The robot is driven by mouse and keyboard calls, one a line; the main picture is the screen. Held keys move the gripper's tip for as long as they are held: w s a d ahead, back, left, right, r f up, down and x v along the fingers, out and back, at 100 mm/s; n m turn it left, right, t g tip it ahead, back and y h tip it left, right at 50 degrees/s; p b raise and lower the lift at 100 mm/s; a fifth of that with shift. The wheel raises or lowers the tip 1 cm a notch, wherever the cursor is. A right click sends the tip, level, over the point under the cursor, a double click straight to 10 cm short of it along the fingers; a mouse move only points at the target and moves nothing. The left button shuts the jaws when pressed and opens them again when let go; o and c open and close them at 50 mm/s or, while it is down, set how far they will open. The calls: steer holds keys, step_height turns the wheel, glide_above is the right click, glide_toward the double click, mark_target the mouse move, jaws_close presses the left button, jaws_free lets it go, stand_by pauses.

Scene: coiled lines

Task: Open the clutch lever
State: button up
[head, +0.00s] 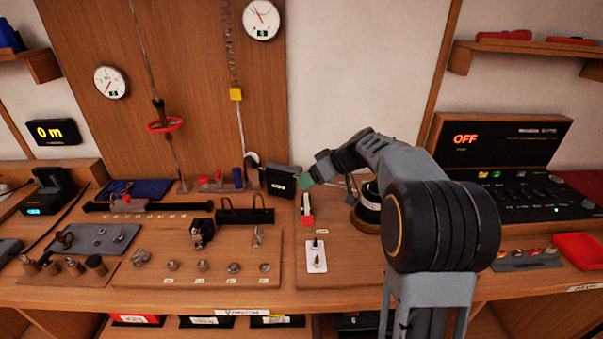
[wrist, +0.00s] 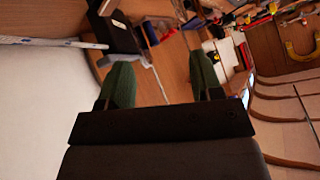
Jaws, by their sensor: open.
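My gripper (head: 306,180) reaches left over the bench at the right of the wooden back panel. In the wrist view its two green fingers (wrist: 161,80) are spread apart with nothing between them. Below the fingertips in the head view stands a small red and white upright piece (head: 307,208) on a wooden board. In front of it lies a white plate (head: 317,262) with a small dark-tipped lever or toggle. I cannot tell which of these, if either, is the clutch lever. A round drum-like device (head: 368,208) on a wooden base is partly hidden behind my arm.
A black box (head: 281,181) stands close left of my gripper. A board with hooks and knobs (head: 215,250) fills the left-middle. A console reading OFF (head: 510,150) stands at the right. A cord with a red ring (head: 166,125) hangs at the left.

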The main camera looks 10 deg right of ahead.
mark_target(297, 168)
steer(key=w+d+f+n+t+y, duration=0.25)
steer(key=w+d, duration=0.25)
steer(key=w, duration=0.4)
steer(key=shift+n+y, duration=0.25)
steer(key=shift+n, duration=0.2)
steer(key=shift+w+d+p+x, duration=0.1)
steer(key=shift+w+p+x, duration=0.05)
steer(key=shift+x, duration=1)
steer(key=shift+w+d+p+x, duration=0.1)
steer(key=shift+x, duration=1.05)
steer(key=shift+w+d+p+x, duration=0.1)
steer(key=shift+w+p+x, duration=0.05)
steer(key=shift+x, duration=1)
steer(key=shift+a+r, duration=0.1)
jaws_close()
